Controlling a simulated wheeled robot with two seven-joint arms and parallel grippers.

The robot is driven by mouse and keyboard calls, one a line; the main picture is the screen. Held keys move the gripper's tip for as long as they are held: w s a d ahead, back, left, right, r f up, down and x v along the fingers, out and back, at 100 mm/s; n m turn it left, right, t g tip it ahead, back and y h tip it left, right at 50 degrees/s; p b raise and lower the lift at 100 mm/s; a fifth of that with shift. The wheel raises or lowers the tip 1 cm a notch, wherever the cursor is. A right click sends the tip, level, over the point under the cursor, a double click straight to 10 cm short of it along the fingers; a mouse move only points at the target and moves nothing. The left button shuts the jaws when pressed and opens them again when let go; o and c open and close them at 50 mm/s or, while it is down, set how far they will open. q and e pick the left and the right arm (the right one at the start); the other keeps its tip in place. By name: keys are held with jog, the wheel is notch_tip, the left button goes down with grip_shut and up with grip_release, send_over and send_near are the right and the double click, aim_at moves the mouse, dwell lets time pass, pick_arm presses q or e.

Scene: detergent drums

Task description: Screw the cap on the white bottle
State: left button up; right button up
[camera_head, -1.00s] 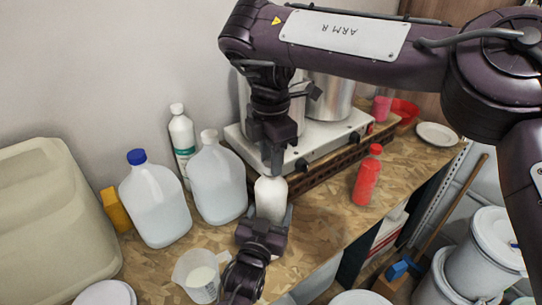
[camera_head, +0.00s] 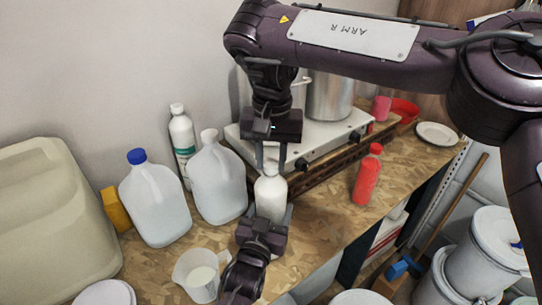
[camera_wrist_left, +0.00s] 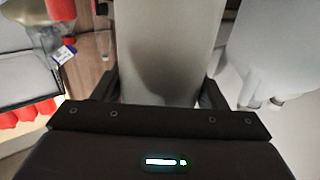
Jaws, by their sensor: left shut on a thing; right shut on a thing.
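The white bottle (camera_head: 270,197) stands upright near the front of the chipboard bench. My left gripper (camera_head: 271,216) is shut around its lower body from the front. In the left wrist view the bottle's pale body (camera_wrist_left: 168,45) fills the middle, between the fingers. My right gripper (camera_head: 271,163) points straight down over the bottle, one finger on each side of its top. It is shut on the small white cap (camera_head: 270,168) at the bottle's neck. The fingers partly hide the cap, and I cannot tell how far down its thread it sits.
A white hotplate (camera_head: 310,158) with steel pots stands close behind. Large jugs (camera_head: 218,180) stand to the left and a measuring jug (camera_head: 199,275) at front left. A red bottle (camera_head: 367,178) stands to the right, with bare bench between.

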jog(key=shift+m, duration=0.3)
pick_arm(q)
jog(key=shift+f, duration=0.1)
pick_arm(e)
jog(key=o, duration=1)
notch_tip(320, 180, up, 12)
pick_arm(q)
jog(key=o, duration=2)
jog(key=shift+c, duration=0.2)
